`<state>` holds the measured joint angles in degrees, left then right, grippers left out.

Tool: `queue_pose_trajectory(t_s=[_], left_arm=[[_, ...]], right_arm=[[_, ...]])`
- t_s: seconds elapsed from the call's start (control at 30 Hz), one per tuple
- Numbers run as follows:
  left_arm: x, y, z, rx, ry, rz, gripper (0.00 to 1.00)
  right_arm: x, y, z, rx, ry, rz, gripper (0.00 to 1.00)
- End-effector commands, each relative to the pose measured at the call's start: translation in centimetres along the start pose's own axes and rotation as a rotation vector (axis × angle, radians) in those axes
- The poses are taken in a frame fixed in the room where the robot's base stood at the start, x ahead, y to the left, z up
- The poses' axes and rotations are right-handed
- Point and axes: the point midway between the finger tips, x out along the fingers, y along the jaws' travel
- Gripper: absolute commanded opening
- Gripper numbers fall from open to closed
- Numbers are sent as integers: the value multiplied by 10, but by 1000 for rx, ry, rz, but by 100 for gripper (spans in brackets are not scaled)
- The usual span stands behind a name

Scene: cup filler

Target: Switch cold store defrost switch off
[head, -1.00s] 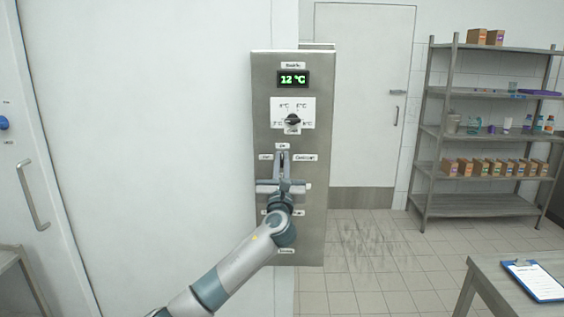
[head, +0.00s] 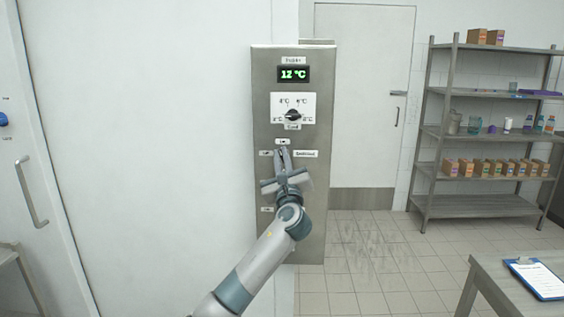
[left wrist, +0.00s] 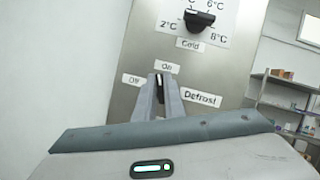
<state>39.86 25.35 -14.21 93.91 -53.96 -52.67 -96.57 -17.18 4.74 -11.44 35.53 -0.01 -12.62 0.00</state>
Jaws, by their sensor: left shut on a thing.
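The defrost switch (left wrist: 159,88) is a dark knob on the steel control panel (head: 317,200), with labels "Off" to its left, "On" above and "Defrost" to its right. My left gripper (head: 284,153) is at the switch, its fingers shut on the knob; in the left wrist view the fingers (left wrist: 159,85) stand on either side of it. The gripper is rolled, its fingertips leaning left in the head view. The fingers hide much of the knob, and its exact pointing is hard to tell. My right gripper is in neither view.
Above the switch are the green 12 °C display (head: 293,74) and the black "Cold" dial (head: 293,115). A lower label (head: 267,209) is partly beside my wrist. Shelving (head: 485,130) and a table with a clipboard (head: 537,278) stand to the right, apart from the panel.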

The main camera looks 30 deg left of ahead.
Motion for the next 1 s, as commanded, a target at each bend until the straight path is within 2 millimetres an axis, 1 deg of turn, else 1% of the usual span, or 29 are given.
queue_pose_trajectory(t_s=[0.03,0.1,0.43,0.7,1.0], left_arm=[[-1,0,-2,-43,1,17,0],[-1,0,-2,-105,1,43,0],[-1,1,-2,-396,1,163,0],[-1,2,-1,-632,2,262,0],[-1,3,-1,-884,1,367,0]], right_arm=[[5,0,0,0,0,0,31],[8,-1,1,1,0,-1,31],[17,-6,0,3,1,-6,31],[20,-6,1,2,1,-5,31],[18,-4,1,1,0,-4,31]])
